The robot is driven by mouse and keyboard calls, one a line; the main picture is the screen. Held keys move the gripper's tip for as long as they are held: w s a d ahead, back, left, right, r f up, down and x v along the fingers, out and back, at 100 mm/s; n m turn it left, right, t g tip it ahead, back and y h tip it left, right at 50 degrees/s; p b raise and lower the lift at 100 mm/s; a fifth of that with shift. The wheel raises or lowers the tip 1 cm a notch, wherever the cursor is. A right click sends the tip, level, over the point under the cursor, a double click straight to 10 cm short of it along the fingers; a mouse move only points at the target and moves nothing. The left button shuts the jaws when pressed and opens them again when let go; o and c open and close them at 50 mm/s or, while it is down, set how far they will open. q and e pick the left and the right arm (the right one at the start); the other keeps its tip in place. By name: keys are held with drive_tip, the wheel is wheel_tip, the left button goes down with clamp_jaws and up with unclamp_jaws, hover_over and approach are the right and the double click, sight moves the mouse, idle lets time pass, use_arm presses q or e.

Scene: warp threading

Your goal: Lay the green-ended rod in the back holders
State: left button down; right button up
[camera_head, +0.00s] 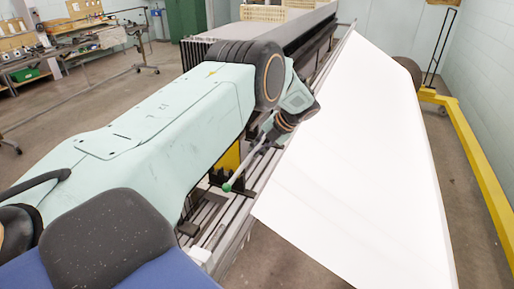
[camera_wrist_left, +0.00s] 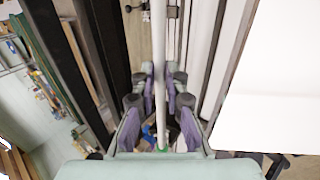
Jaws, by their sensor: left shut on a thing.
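The green-ended rod (camera_head: 240,171) is thin and pale, with a green ball at its near end. My left gripper (camera_head: 268,139) is shut on it above the machine's rails, with the green end sticking out toward the lower left. In the left wrist view the rod (camera_wrist_left: 160,55) runs straight up between the purple-padded fingers of my left gripper (camera_wrist_left: 160,85), with its green end at the bottom. Dark brackets (camera_head: 188,229) stand on the frame beside the arm. I cannot tell which are the back holders. My right gripper is not in view.
A large white sheet (camera_head: 370,150) slopes along the right of the machine. Long grey rails (camera_head: 235,219) run below the gripper. A yellow floor frame (camera_head: 478,160) stands at the right, and a cluttered workbench (camera_head: 80,45) at the far left.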

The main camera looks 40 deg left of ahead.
use_arm(q)
drive_tip(key=shift+d, duration=0.1)
drive_tip(key=shift+d+r, duration=0.15)
drive_tip(key=shift+d, duration=0.15)
drive_tip(key=shift+s+a, duration=0.2)
drive_tip(key=shift+a, duration=0.15)
drive_tip(key=c, duration=1.5)
unclamp_jaws()
drive_tip(key=shift+w+d, duration=0.2)
drive_tip(key=shift+d, duration=0.05)
drive_tip(key=shift+c, duration=0.2)
drive_tip(key=shift+o, duration=1.1)
drive_tip(key=shift+s, duration=0.1)
drive_tip(key=shift+s+a, duration=0.1)
drive_tip(key=shift+a, duration=0.1)
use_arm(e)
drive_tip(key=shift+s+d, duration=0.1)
